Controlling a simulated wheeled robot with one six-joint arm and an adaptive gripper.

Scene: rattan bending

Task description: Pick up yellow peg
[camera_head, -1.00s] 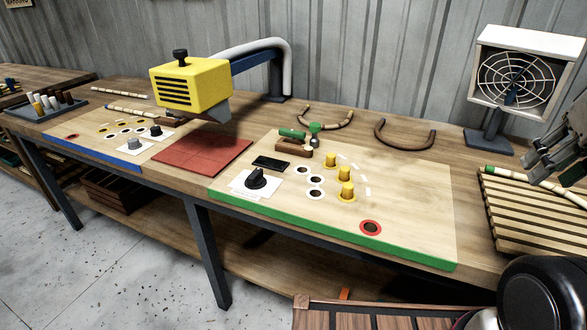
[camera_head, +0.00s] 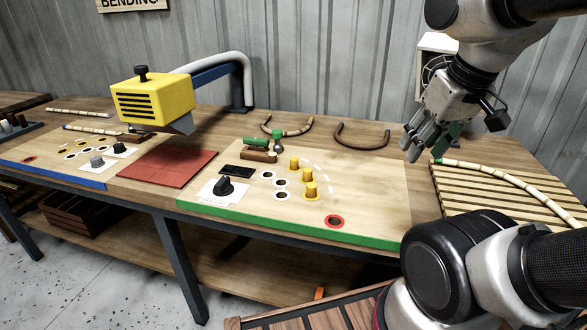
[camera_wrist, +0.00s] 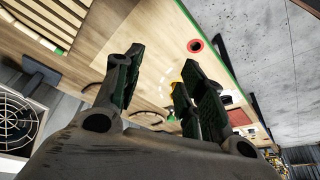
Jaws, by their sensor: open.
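Three yellow pegs stand upright in a row on the green-edged board (camera_head: 378,200): a back peg (camera_head: 294,163), a middle peg (camera_head: 307,174) and a front peg (camera_head: 310,190). My gripper (camera_head: 424,150) is open and empty, to the right of the pegs and above the table, well apart from them. In the wrist view my gripper (camera_wrist: 155,75) has its two dark fingers spread over the board.
A red-ringed hole (camera_head: 335,221) and white-ringed holes (camera_head: 281,182) lie near the pegs. A black knob (camera_head: 223,186) and a green-handled tool (camera_head: 262,146) are left of them. A slatted rack (camera_head: 480,195) with a bent rattan piece (camera_head: 510,178) is at right. A yellow machine (camera_head: 152,100) stands left.

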